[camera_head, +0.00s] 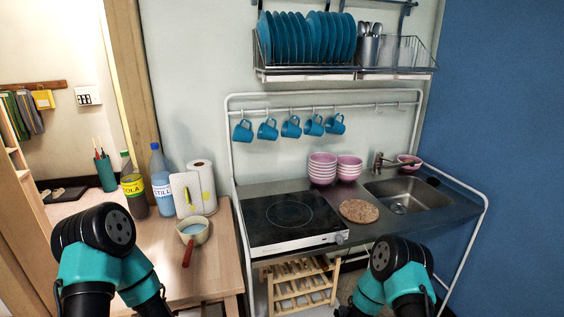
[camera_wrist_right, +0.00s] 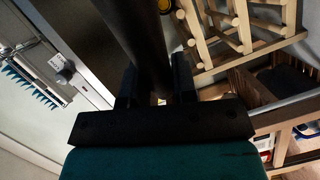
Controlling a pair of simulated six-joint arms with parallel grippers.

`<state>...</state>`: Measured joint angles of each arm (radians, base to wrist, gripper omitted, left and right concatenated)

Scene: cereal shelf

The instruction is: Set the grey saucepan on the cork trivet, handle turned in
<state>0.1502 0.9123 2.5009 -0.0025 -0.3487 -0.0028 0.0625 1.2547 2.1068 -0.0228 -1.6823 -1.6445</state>
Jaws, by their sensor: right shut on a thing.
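The cork trivet (camera_head: 359,211) lies bare on the dark counter, between the hotplate and the sink. No grey saucepan can be made out in the head view. A small cream saucepan (camera_head: 192,233) with a red handle stands on the wooden table at the left, handle toward me. My right gripper (camera_wrist_right: 157,82) is shut on a long dark bar (camera_wrist_right: 137,38), perhaps a handle; its far end runs out of the wrist view. In the head view my right arm is in front of the counter and its fingertips are hidden. My left arm is at lower left, its fingers out of view.
The hotplate (camera_head: 287,217) is left of the trivet, with pink bowls (camera_head: 322,169) behind and a sink (camera_head: 405,197) at right. Blue mugs (camera_head: 291,127) hang above. Bottles (camera_head: 161,181) and a paper roll (camera_head: 202,183) stand on the wooden table. A wooden rack (camera_head: 300,285) is below.

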